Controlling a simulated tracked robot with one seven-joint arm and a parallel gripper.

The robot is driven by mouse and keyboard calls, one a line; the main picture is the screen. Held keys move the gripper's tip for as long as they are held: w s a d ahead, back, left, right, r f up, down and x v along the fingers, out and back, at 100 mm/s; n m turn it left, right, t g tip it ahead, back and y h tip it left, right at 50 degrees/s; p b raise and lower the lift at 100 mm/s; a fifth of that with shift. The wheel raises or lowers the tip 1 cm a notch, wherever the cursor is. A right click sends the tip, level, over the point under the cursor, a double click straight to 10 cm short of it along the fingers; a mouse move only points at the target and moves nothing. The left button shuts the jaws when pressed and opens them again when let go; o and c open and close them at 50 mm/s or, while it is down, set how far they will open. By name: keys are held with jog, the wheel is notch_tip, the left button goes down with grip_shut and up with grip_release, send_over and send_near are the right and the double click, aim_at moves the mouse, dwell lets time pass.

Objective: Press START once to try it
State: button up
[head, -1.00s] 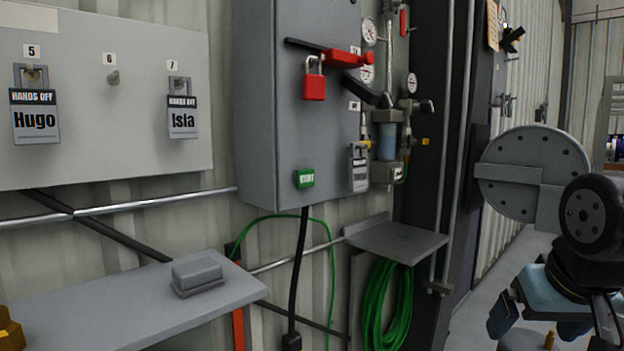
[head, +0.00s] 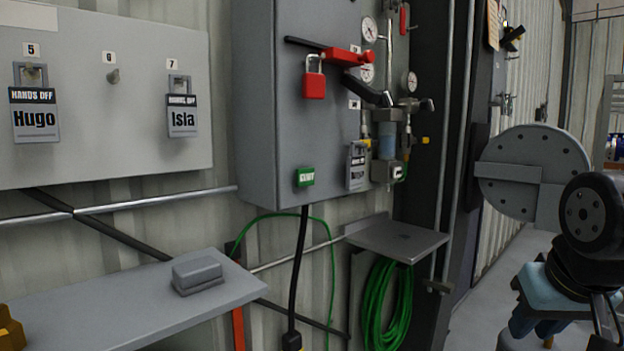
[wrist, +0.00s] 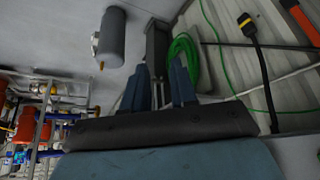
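The green START button (head: 305,177) sits low on the front of the grey wall cabinet (head: 272,110). Its white lettering is hard to read. My gripper (head: 545,325) is at the lower right in the head view, well apart from the button, with its fingertips partly cut off or hidden. In the wrist view my gripper (wrist: 160,85) shows two blue fingers with a narrow gap and nothing held between them. The button does not show in the wrist view.
A red padlock (head: 315,84) hangs from the cabinet's red handle (head: 342,57). A grey padlock (head: 356,168) hangs beside gauges and valves. A small shelf (head: 398,240) juts out above a coiled green hose (head: 388,305). A grey bench (head: 130,305) stands at lower left.

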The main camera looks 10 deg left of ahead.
grip_shut()
dwell(0.8)
